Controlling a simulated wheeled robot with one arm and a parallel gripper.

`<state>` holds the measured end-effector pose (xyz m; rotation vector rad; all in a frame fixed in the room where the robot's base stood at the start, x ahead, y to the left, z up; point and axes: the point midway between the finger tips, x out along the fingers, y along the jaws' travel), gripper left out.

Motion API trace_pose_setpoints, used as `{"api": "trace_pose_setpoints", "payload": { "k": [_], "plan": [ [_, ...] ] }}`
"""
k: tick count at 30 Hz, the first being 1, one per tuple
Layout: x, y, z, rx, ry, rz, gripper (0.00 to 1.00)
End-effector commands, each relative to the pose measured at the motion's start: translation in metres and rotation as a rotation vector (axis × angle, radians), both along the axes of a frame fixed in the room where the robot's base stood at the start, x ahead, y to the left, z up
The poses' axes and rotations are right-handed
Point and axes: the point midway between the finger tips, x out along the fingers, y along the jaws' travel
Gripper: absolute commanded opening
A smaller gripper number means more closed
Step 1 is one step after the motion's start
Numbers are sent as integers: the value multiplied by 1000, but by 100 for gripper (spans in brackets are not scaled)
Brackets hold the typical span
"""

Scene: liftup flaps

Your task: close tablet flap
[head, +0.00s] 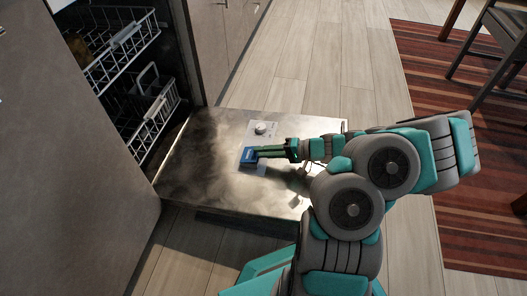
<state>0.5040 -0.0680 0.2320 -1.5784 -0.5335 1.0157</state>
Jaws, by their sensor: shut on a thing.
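The dishwasher door (200,185) lies folded down flat, its metal inner face up. A pale dispenser panel (269,134) is set in the middle of it. A small blue part, apparently the tablet flap (248,156), sits at the near end of this panel. My gripper (257,151) reaches in from the right, low over the door, with its fingers shut on the blue flap. The fingers cover part of the flap and panel. I cannot tell the flap's exact angle.
A round knob (261,128) stands on the panel just beyond my gripper. Dishwasher racks (125,45) are inside at the left, between cabinet fronts. Wooden floor (330,60) is clear behind. A striped rug (430,75) and a chair (490,50) are at the right.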

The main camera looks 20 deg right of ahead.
Motion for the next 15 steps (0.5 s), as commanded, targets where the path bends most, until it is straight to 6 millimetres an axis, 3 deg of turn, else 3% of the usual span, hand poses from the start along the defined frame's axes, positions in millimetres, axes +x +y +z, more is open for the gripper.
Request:
{"api": "trace_pose_setpoints", "payload": {
  "k": [4,5,6,11,15],
  "plan": [
    [0,1,0,1,0,2,0],
    [0,1,0,1,0,2,23],
    [0,1,0,1,0,2,28],
    [0,1,0,0,1,2,46],
    [0,0,0,-1,1,1,48]
  ]
}}
